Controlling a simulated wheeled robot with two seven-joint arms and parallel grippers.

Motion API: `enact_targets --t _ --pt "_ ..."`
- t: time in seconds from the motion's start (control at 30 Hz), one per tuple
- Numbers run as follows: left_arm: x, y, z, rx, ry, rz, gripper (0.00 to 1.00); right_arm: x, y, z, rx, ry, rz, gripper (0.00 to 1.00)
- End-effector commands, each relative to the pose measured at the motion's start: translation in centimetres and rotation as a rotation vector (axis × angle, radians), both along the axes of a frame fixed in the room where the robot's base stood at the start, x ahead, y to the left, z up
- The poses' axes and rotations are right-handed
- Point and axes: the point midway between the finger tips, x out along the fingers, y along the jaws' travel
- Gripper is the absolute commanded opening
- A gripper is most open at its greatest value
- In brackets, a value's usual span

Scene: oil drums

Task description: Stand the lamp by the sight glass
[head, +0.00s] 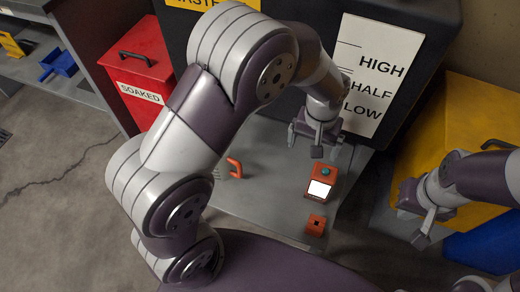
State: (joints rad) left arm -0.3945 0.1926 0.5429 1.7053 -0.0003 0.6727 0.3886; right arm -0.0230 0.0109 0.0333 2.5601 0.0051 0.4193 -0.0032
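The lamp (321,186) looks like a small orange box with a lit white face and a teal button on top. The sight glass itself does not show clearly; a white level board (376,75) marked HIGH, HALF and LOW is on the dark tank behind, partly covered by my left arm. My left gripper (316,148) points down above and behind the lamp, apart from it; its finger gap is unclear. My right gripper (421,215) is open and empty, right of the lamp and past the bench edge.
A small orange block (316,225) sits in front of the lamp. An orange-handled tool (234,168) lies to the left, partly behind my arm. A red SOAKED bin (140,75) stands at left, a yellow cabinet (480,115) and blue container (485,247) at right.

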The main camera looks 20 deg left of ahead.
Motion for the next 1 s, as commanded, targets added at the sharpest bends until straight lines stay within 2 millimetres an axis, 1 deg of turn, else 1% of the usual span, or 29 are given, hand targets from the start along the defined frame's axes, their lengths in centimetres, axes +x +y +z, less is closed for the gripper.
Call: enact_targets --t 0.03,0.07,0.1,0.17,0.2,0.3,0.37,0.43,1.0 --pt "-1.0 3.1 1.4 -0.004 -0.018 0.011 1.0 0.0 0.0 0.0 0.0 0.0 0.0 0.0" --pt "-1.8 4.9 2.0 -0.006 -0.029 0.01 1.0 0.0 0.0 0.0 0.0 0.0 0.0 0.0" --pt "-3.1 7.1 2.6 -0.006 -0.043 0.006 1.0 0.0 0.0 0.0 0.0 0.0 0.0 0.0" --pt "-5.3 9.7 3.3 -0.004 -0.062 0.003 1.0 0.0 0.0 0.0 0.0 0.0 0.0 0.0" --pt "-6.7 11.0 3.5 -0.002 -0.073 -0.001 1.0 0.0 0.0 0.0 0.0 0.0 0.0 0.0" --pt "-9.4 13.1 3.8 0.004 -0.091 -0.008 1.0 0.0 0.0 0.0 0.0 0.0 0.0 0.0" --pt "-10.2 13.5 3.8 0.007 -0.095 -0.012 1.0 0.0 0.0 0.0 0.0 0.0 0.0 0.0" --pt "-10.5 13.7 3.8 0.008 -0.096 -0.015 1.0 0.0 0.0 0.0 0.0 0.0 0.0 0.0" --pt "-10.5 13.6 3.7 0.007 -0.092 -0.015 1.0 0.0 0.0 0.0 0.0 0.0 0.0 0.0"
